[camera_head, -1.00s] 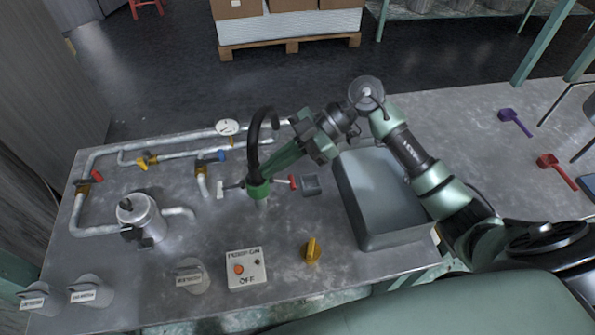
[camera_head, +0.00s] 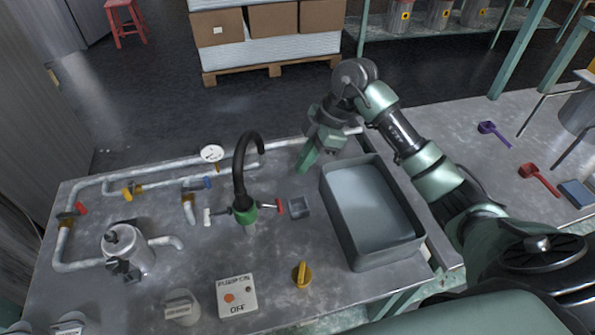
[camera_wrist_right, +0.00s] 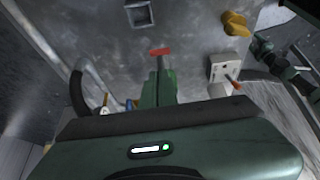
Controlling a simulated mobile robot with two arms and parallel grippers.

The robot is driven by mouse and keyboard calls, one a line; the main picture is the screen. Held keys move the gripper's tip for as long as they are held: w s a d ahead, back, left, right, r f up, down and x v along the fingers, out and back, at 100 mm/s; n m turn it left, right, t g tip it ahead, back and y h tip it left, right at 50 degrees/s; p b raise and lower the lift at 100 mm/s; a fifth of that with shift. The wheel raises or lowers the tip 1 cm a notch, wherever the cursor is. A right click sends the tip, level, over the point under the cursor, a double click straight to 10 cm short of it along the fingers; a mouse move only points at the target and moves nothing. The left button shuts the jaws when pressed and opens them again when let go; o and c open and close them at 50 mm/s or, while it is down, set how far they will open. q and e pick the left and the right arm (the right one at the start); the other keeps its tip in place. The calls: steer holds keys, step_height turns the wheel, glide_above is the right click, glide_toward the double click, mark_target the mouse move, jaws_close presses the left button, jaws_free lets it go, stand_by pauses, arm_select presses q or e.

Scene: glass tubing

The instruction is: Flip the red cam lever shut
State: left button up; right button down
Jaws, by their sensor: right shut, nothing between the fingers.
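The red cam lever (camera_head: 281,207) sticks out to the right from a green coupling (camera_head: 245,214) under a black curved pipe (camera_head: 240,165). A white-tipped lever (camera_head: 207,217) sticks out on the coupling's left. My right gripper (camera_head: 304,168) is shut and empty, pointing down behind and to the right of the red lever, apart from it. In the right wrist view, its green fingers (camera_wrist_right: 158,88) are together, and the red lever (camera_wrist_right: 160,51) shows just beyond their tips. They hide most of the coupling there. My left gripper is not in view.
A small square tray (camera_head: 299,206) sits right beside the red lever. A large grey bin (camera_head: 331,215) stands further right. A control box (camera_head: 237,296) and yellow knob (camera_head: 302,273) are at the front. Pipes and a gauge (camera_head: 211,153) run along the back.

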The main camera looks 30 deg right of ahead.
mark_target(280, 204)
steer(key=x, duration=1.2)
steer(key=shift+f, duration=0.2)
steer(key=shift+d+y, duration=0.1)
steer(key=shift+y, duration=0.2)
steer(key=shift+f+y, duration=0.2)
steer(key=shift+y, duration=0.2)
